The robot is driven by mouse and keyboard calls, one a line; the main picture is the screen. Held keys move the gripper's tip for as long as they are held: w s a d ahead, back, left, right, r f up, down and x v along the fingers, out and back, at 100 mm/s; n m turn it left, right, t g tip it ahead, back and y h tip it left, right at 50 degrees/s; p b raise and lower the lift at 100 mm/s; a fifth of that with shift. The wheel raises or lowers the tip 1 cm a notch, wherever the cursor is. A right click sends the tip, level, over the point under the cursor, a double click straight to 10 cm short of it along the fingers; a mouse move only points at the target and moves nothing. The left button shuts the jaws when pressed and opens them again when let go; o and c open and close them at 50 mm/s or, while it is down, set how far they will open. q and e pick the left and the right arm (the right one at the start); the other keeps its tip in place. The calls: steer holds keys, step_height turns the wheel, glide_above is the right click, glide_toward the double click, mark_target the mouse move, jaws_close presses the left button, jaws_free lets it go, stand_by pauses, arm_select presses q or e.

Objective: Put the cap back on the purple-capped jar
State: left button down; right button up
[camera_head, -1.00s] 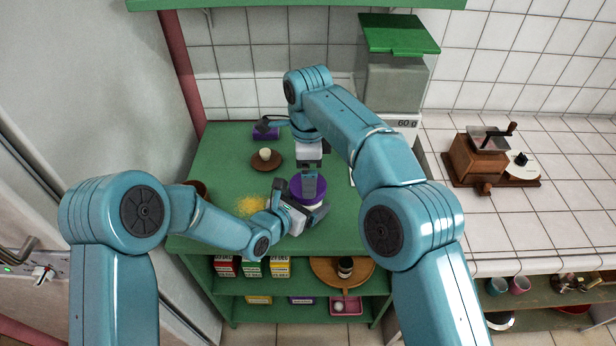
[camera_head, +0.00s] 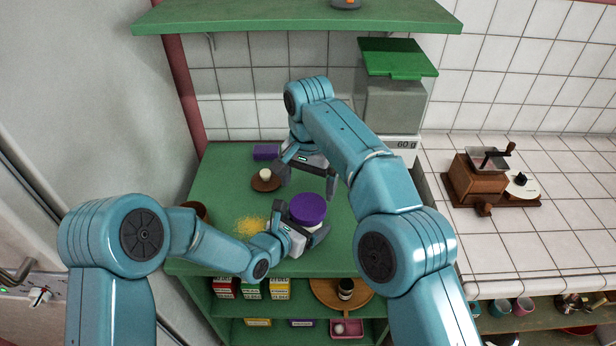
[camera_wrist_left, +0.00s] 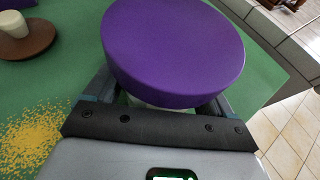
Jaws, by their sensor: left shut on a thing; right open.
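The purple cap (camera_head: 307,208) sits on top of the white jar (camera_head: 313,227) on the green shelf top. In the left wrist view the cap (camera_wrist_left: 172,50) looks wide and hides nearly all of the jar (camera_wrist_left: 160,104); I cannot tell how tightly it is seated. My left gripper (camera_head: 301,224) is shut around the jar's body, below the cap; its fingers also show in the left wrist view (camera_wrist_left: 160,98). My right gripper (camera_head: 306,179) is open and empty, behind and above the cap, apart from it.
A brown saucer (camera_head: 268,186) with a pale object stands behind left, near a purple item (camera_head: 266,152). Yellow powder (camera_head: 250,226) lies left of the jar. A scale (camera_head: 401,150) with a green-lidded container (camera_head: 392,105) stands at back right.

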steer(key=n, duration=0.5)
steer(key=shift+w+r, duration=0.1)
steer(key=shift+r, duration=0.15)
steer(key=n, duration=0.3)
steer(key=shift+r, duration=0.15)
steer(key=n, duration=0.5)
steer(key=shift+w+r, duration=0.1)
steer(key=shift+r, duration=0.05)
steer(key=n, duration=0.2)
steer(key=shift+r+n, duration=0.1)
steer(key=shift+n, duration=0.3)
steer(key=n, duration=0.5)
steer(key=shift+r, duration=0.1)
steer(key=n, duration=0.2)
steer(key=shift+s+n, duration=0.2)
steer(key=shift+n, duration=0.2)
steer(key=n, duration=0.4)
steer(key=shift+s+r, duration=0.1)
steer(key=n, duration=0.4)
steer(key=shift+s, duration=0.15)
